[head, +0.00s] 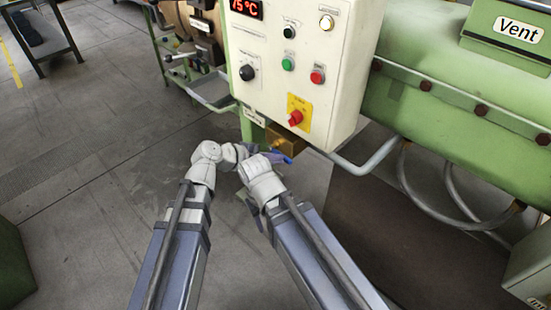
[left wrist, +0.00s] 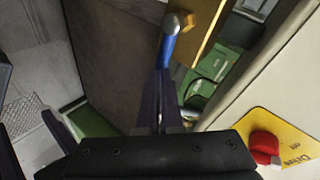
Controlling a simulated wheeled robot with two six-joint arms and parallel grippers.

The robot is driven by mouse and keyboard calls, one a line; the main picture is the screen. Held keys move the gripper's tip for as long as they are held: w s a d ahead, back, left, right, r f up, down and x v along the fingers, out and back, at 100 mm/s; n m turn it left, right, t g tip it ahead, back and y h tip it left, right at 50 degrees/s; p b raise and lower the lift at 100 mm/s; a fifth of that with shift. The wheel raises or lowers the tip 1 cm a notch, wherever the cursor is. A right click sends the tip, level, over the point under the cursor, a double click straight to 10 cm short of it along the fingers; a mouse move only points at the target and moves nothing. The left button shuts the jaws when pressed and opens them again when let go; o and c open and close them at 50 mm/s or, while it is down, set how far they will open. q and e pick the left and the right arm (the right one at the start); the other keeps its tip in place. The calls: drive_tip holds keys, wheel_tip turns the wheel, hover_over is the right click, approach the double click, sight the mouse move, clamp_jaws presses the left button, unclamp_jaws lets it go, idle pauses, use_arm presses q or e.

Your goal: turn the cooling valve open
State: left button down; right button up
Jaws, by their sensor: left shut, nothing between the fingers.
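The cooling valve is a brass block (head: 285,140) with a blue lever (head: 286,159) under the control panel. In the left wrist view the brass body (left wrist: 207,30) is at the top, and the blue lever (left wrist: 167,48) hangs from a grey pivot beside it. My left gripper (left wrist: 161,78) is shut and empty, its dark fingertips at the lever's free end. I cannot tell whether they touch it. In the head view my arm wrists partly hide the lever and the left fingers.
The cream control panel (head: 290,65) stands just above the valve, with a red rotary switch (head: 295,118) on a yellow plate. A bent grey rail (head: 365,160) and hoses (head: 440,205) are to the right. Open floor (head: 80,200) lies to the left.

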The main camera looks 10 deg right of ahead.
use_arm(q)
drive_tip(key=shift+w+a, duration=0.1)
drive_tip(key=shift+w, duration=0.1)
drive_tip(key=shift+w+a, duration=0.4)
drive_tip(key=shift+w, duration=0.15)
drive_tip(key=p+v, duration=0.4)
drive_tip(key=v, duration=0.3)
drive_tip(key=shift+s+a+r, duration=0.2)
drive_tip(key=shift+s+a, duration=0.05)
